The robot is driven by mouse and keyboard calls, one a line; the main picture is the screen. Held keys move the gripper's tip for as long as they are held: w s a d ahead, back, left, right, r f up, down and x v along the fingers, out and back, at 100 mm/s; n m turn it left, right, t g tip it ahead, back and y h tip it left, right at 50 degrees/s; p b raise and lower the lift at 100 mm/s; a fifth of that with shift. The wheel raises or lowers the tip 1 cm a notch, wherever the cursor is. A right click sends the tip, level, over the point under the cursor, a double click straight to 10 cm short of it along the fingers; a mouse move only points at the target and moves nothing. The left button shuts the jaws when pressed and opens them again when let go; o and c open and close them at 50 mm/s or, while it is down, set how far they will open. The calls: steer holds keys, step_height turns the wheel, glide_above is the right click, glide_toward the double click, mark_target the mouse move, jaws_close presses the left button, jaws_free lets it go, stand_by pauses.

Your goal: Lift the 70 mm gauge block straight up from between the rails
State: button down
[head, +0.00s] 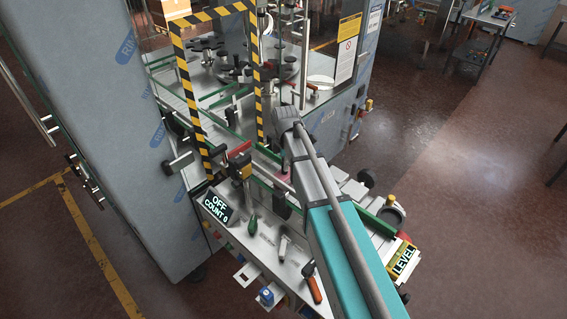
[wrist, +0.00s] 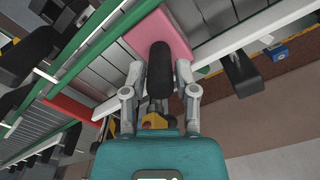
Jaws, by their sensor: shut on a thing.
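My gripper (wrist: 160,78) is shut on this grip, one finger on each side. The lower ends of the fingertips are partly hidden. In the head view only a small pink patch (head: 285,172) shows beside my arm, which hides the gripper. I cannot tell whether the block touches the conveyor.
The left rail (wrist: 100,36) and right rail (wrist: 255,24) run diagonally beside the block. A red piece (wrist: 69,107) lies on the slatted conveyor. A striped yellow-black frame (head: 190,95) stands left of my arm.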

steer(key=shift+r+p, duration=1.2)
steer(key=shift+p, duration=0.05)
stand_by(1.6)
steer(key=shift+r+p, duration=2.2)
steer(key=shift+r, duration=0.05)
steer(key=shift+r, duration=0.1)
